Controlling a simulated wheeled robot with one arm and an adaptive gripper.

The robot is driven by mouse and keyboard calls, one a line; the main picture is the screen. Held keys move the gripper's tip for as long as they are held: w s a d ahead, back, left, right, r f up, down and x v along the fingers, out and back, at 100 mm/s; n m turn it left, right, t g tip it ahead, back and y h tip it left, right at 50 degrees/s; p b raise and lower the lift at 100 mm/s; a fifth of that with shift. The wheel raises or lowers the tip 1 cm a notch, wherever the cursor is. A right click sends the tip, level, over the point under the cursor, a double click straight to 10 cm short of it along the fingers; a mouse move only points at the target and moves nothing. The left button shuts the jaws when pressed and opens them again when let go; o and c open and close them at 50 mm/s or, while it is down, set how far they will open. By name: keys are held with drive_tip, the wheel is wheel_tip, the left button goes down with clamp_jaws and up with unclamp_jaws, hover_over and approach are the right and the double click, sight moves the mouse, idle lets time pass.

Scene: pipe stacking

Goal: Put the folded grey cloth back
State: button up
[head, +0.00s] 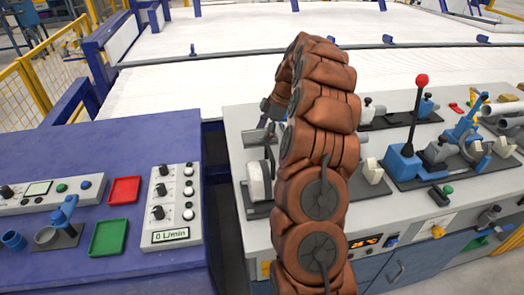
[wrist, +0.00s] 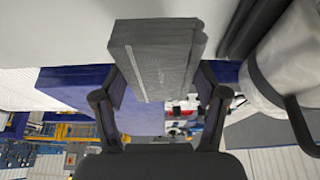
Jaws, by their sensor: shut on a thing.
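The folded grey cloth (wrist: 156,52) is a thick grey block in the wrist view, held between the two fingers of my gripper (wrist: 158,86). The fingers press on its left and right sides. Its far end overlaps the pale grey surface at the top of that picture; I cannot tell whether it touches it.
A white cylinder (wrist: 290,62) and dark bars are close to the cloth's right. The grey bench (head: 237,125) carries a blue lever device (head: 403,162) and several fittings. The blue table (head: 90,145) holds a red tray (head: 124,190), a green tray (head: 108,238) and a flow panel (head: 174,205).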

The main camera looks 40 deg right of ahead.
wheel_tip(320, 180, down, 7)
drive_tip(key=shift+s+f+p, duration=0.1)
drive_tip(key=shift+p, duration=0.75)
drive_tip(key=shift+f, duration=0.25)
drive_tip(key=shift+f, duration=0.15)
drive_tip(key=o, duration=1.1)
drive_tip(key=shift+r, duration=0.3)
drive_tip(key=shift+d+r+b, duration=0.2)
drive_tip(key=shift+r+b, duration=0.1)
drive_tip(key=b+v, duration=0.2)
drive_tip(key=v, duration=0.9)
drive_tip(key=shift+b, duration=0.3)
drive_tip(key=shift+a, duration=0.1)
